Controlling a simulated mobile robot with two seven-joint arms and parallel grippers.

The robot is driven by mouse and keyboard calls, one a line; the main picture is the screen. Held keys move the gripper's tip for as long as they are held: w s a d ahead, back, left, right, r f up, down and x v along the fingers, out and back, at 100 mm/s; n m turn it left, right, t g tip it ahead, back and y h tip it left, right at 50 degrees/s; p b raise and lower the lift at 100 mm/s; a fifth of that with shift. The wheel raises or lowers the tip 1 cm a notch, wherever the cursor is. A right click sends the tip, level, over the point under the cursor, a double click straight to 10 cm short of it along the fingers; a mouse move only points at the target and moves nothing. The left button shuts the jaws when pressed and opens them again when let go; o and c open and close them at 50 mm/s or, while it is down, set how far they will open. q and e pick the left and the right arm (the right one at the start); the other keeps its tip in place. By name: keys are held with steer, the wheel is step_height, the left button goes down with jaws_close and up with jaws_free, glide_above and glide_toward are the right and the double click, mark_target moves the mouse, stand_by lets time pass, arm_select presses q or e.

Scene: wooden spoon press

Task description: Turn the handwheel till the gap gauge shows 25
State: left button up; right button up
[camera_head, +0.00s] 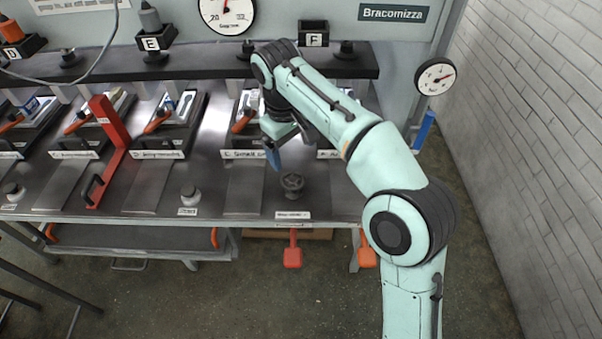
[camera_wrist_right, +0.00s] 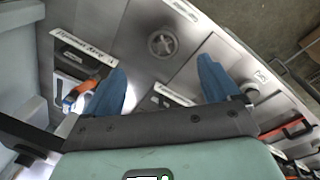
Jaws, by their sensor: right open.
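The handwheel (camera_head: 292,184) is a small dark grey wheel on the steel bench top, near the front edge. In the right wrist view the handwheel (camera_wrist_right: 162,43) shows from above, with crossing spokes, ahead of and between my two fingers. My right gripper (camera_head: 272,155) hangs above and a little behind the handwheel, to its left in the picture, and does not touch it. In the wrist view its blue fingers (camera_wrist_right: 162,82) are wide apart and empty. The round white gauge (camera_head: 227,14) at the top has a red needle; its top is cut off and its small caption is hard to read.
A red lever frame (camera_head: 108,150) stands on the left of the bench. A pale knob (camera_head: 190,195) is left of the handwheel. Red pedals (camera_head: 292,254) hang below the front edge. A brick wall is at right.

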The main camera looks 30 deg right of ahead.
mark_target(298, 185)
steer(key=f+b, duration=0.1)
steer(key=f, duration=0.3)
steer(key=f+b, duration=0.1)
steer(key=f, duration=0.3)
steer(key=d+f+b, duration=0.1)
steer(key=f, duration=0.3)
steer(key=shift+d, duration=0.1)
steer(key=shift+f+b, duration=0.3)
steer(key=shift+f, duration=0.15)
steer(key=c, duration=1)
steer(key=shift+r, duration=0.1)
